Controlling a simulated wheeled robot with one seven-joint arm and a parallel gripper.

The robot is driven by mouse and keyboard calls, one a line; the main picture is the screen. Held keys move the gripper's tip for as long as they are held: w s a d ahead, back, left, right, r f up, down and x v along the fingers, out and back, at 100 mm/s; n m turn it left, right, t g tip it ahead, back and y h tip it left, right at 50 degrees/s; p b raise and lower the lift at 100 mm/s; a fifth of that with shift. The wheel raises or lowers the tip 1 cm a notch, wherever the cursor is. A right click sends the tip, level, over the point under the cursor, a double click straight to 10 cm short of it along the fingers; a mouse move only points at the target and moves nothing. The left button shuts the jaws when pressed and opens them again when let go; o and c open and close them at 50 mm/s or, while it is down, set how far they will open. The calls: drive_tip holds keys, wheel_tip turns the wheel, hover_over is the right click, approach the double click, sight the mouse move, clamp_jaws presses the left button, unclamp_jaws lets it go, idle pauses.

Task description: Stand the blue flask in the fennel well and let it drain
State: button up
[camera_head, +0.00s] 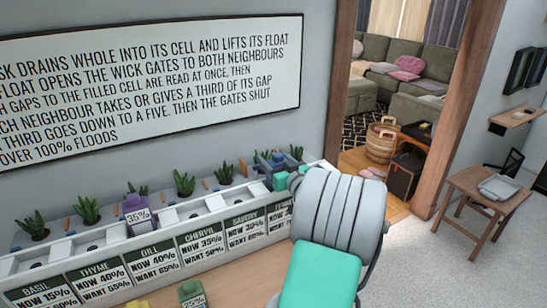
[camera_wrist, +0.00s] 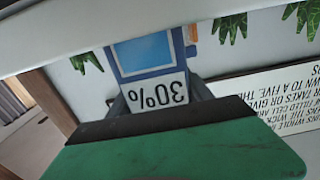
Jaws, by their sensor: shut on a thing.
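The blue flask (camera_wrist: 150,52), labelled 30%, is between my gripper's jaws (camera_wrist: 165,112) in the wrist view, where it appears upside down. In the head view the flask (camera_head: 267,165) is a small blue shape at the far right end of the white planter row (camera_head: 160,225). My gripper (camera_head: 281,180) is shut on it there. My arm hides the flask's lower part and most of the rightmost label (camera_head: 280,217), which starts with F. I cannot tell whether the flask's base is inside the well or above it.
A purple flask (camera_head: 137,215) marked 35% stands at the row near the Dill label (camera_head: 153,257). A green flask (camera_head: 192,293) marked 25% and a yellow object (camera_head: 138,304) are at the front. Plants line the back, below a rules sign (camera_head: 150,80).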

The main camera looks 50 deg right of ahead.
drive_tip(key=shift+f+b, duration=0.15)
drive_tip(key=shift+b, duration=0.15)
drive_tip(key=o, duration=1.6)
drive_tip(key=shift+r+p, duration=0.4)
drive_tip(key=shift+p, duration=0.05)
drive_tip(key=b+v, duration=0.3)
drive_tip(key=v, duration=0.9)
drive_tip(key=shift+s+f+b, duration=0.1)
drive_tip(key=shift+f+b, duration=0.1)
drive_tip(key=shift+b, duration=0.2)
